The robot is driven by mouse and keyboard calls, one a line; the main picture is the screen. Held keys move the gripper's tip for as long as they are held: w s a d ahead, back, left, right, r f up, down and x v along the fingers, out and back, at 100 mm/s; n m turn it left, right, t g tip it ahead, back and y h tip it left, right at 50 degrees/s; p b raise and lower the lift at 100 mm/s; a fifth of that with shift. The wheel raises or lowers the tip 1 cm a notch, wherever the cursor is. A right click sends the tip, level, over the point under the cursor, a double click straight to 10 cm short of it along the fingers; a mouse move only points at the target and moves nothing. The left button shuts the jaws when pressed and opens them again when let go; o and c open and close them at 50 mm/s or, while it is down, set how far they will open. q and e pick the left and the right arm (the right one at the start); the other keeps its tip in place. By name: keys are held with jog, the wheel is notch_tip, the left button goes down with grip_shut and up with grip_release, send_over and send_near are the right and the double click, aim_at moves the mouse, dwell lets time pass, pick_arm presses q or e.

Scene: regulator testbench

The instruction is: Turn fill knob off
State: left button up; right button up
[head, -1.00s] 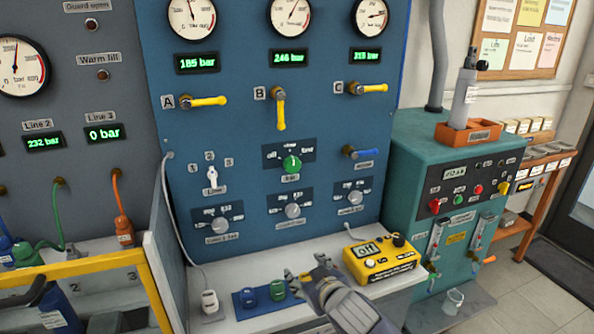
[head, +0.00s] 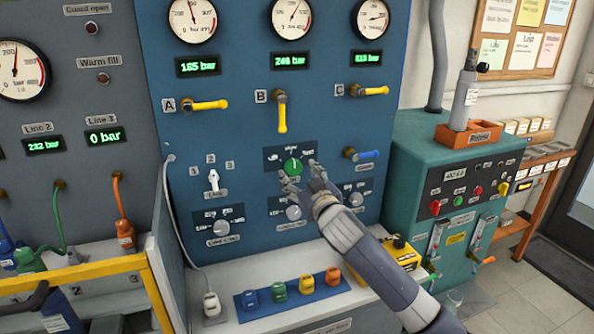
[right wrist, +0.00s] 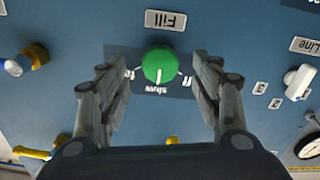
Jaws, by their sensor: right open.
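The green fill knob (head: 293,167) is on the blue panel, below the middle yellow lever. It also shows in the right wrist view (right wrist: 159,64), upside down below its "Fill" label (right wrist: 166,20). Its white mark points at the "slow" label. My right gripper (head: 300,173) is open in front of the knob. In the right wrist view its fingers stand to the left and right of the knob, with a gap on each side. The fingers partly cover the dial plate. My left gripper is not in view.
Grey knobs (head: 223,227) sit below, with a white line selector (head: 213,180) to the left and a blue lever (head: 364,155) to the right. Yellow levers (head: 281,113) are above. A blue tray (head: 240,310) holds several coloured pieces. My forearm partly hides a yellow meter (head: 405,255).

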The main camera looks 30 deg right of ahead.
aim_at(293, 167)
jog(key=shift+x, duration=1.35)
jog(key=c, duration=1.1)
